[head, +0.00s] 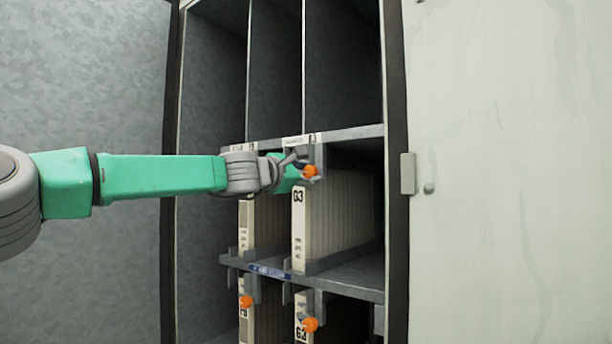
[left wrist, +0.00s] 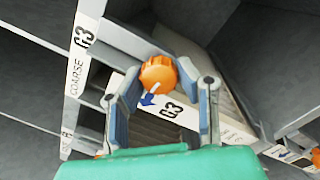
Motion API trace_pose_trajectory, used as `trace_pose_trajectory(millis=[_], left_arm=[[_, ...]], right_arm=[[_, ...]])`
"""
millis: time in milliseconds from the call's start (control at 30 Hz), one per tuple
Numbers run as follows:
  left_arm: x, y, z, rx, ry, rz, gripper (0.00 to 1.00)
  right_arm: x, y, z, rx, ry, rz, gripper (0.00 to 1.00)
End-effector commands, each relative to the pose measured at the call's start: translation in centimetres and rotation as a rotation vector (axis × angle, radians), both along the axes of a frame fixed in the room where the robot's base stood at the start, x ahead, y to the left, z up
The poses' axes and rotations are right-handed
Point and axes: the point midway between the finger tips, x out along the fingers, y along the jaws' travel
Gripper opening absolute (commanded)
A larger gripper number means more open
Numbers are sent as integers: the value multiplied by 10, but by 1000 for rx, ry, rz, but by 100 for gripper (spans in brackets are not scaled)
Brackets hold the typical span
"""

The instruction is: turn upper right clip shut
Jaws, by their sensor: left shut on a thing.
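The upper right clip is an orange knob (head: 310,171) at the top front of the right-hand G3 filter (head: 299,232), just under the shelf edge. My left gripper (head: 296,172) reaches it from the left and is shut on it. In the left wrist view the ribbed orange knob (left wrist: 158,73) sits between the two finger ends of the left gripper (left wrist: 162,95). The gripper and wrist hide the upper left part of the filter bay. My right gripper is not in view.
Two more orange clips, lower left (head: 245,302) and lower right (head: 310,324), sit below the middle shelf (head: 340,275). The bays above are empty. An open pale door (head: 510,170) stands at the right, a grey wall (head: 80,80) at the left.

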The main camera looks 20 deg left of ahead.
Motion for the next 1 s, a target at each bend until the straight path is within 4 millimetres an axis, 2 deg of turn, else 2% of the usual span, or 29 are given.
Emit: trace_pose_trajectory(millis=[33, 67, 100, 433, 567, 1000], left_arm=[[0, -2, -2, 2, 2, -3, 36], [0, -2, -2, 3, 2, -3, 46], [0, -2, -1, 3, 1, -2, 49], [-4, 3, 2, 0, -3, 0, 49], [-13, 7, 0, -3, 0, 0, 49], [-87, 33, -6, 0, -1, -1, 49]], right_arm=[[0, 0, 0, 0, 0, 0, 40], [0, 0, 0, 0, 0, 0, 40], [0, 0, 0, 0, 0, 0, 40], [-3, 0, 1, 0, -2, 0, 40], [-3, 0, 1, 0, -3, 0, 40], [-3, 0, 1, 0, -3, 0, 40]])
